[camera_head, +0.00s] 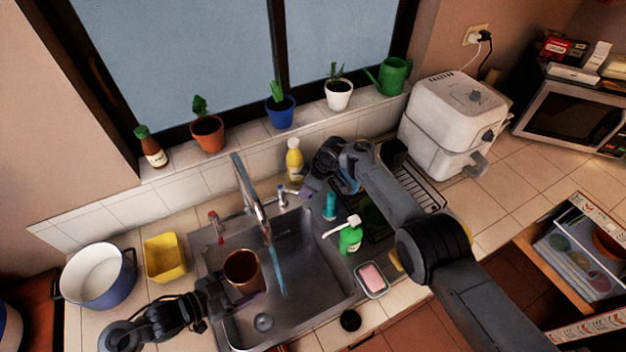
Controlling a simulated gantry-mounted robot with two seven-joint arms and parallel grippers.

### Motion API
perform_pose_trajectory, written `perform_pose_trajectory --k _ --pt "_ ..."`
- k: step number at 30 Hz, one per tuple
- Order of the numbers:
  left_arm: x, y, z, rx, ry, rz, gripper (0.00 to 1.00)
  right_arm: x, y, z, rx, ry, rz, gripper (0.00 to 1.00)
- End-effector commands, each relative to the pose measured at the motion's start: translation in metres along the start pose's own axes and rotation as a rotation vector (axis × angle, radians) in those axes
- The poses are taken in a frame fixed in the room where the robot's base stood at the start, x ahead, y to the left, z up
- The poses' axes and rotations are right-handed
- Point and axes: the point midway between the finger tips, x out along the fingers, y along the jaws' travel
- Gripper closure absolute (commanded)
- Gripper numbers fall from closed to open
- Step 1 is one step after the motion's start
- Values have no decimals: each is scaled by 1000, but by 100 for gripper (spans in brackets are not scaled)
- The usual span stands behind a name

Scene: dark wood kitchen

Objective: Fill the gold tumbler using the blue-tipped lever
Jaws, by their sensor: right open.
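The gold tumbler (243,268) is upright over the left part of the sink, its mouth facing up. My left gripper (236,294) is at its lower side and appears shut on it; the fingers are partly hidden. The tap (249,194) rises behind the sink, and a blue stream of water (276,268) falls from its spout to the right of the tumbler. The blue-tipped lever (282,194) is right of the tap. My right gripper (306,191) is open just right of this lever; I cannot tell whether they touch. The red-tipped lever (213,218) is left of the tap.
A green soap bottle (351,240), a teal bottle (330,207) and a pink sponge dish (372,280) stand right of the sink (318,268). A yellow bottle (294,162) stands behind. A yellow tub (165,258) and a blue pot (102,278) are at left.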

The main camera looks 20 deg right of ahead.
Motion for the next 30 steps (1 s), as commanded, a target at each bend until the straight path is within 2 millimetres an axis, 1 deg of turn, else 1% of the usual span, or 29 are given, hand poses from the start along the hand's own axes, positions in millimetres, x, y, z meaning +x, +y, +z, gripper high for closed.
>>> perform_pose_trajectory --k 1,3,9,12,17,26,28,30 --pt "0 0 -1 1 2 -1 69 -8 3 0 -2 4 6 60" --pt "0 0 -1 1 2 -1 69 -15 3 0 -2 3 6 60" --pt "0 0 -1 1 2 -1 69 -34 2 0 0 2 3 60" --pt "0 0 -1 1 2 -1 69 -41 1 0 1 1 2 60" --pt "0 0 -1 1 2 -1 69 -46 1 0 1 1 2 60" --pt "0 -1 -2 2 4 -1 69 -47 1 0 2 0 2 60" --pt "2 -1 -3 2 4 -1 69 -47 1 0 2 0 2 60" --pt "8 -1 -6 1 6 -1 69 -47 1 0 2 0 2 60"
